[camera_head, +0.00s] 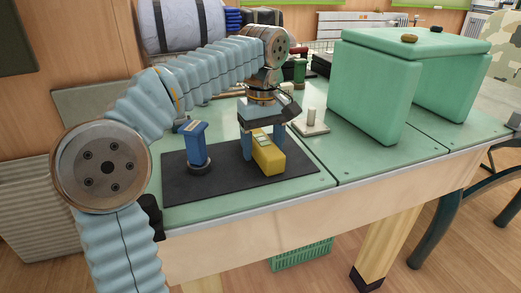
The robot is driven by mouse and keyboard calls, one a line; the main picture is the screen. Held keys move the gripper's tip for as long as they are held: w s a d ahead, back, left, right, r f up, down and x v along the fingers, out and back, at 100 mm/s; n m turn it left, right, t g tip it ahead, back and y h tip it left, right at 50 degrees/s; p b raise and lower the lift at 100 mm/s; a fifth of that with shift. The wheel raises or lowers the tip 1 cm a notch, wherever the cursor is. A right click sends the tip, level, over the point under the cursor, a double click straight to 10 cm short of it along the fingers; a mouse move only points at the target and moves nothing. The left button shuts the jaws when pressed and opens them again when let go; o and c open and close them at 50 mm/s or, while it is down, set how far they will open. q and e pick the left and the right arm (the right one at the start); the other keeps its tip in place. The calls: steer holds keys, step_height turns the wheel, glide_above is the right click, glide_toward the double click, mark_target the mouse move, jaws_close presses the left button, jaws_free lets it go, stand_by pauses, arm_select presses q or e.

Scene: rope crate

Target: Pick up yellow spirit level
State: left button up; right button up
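The yellow spirit level (268,157) lies on the black mat (225,183) on the green table. My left gripper (262,140) points down over it, fingers apart. One finger is at the level's left side, the other behind its right side and partly hidden by it. I cannot tell whether the fingers touch the level. The level looks to rest on the mat. My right gripper is not in view.
A blue tool-like object (196,146) stands on the mat to the left. A small pale block on a plate (311,121) is behind right. A large green arch (380,85) fills the table's right part. A green bottle (299,71) stands at the back.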

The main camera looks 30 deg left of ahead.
mark_target(262, 142)
arm_select(q)
steer(key=c, duration=1)
steer(key=shift+r, duration=0.55)
steer(key=r, duration=0.2)
steer(key=r+p, duration=0.1)
steer(key=shift+s, duration=0.25)
steer(key=s+r, duration=0.3)
steer(key=s, duration=0.1)
steer(key=s+r+p, duration=0.1)
steer(key=s+r, duration=0.2)
steer(key=s, duration=0.2)
steer(key=s+d+r, duration=0.1)
steer(key=s+r, duration=0.2)
steer(key=s, duration=0.1)
steer(key=shift+s, duration=0.25)
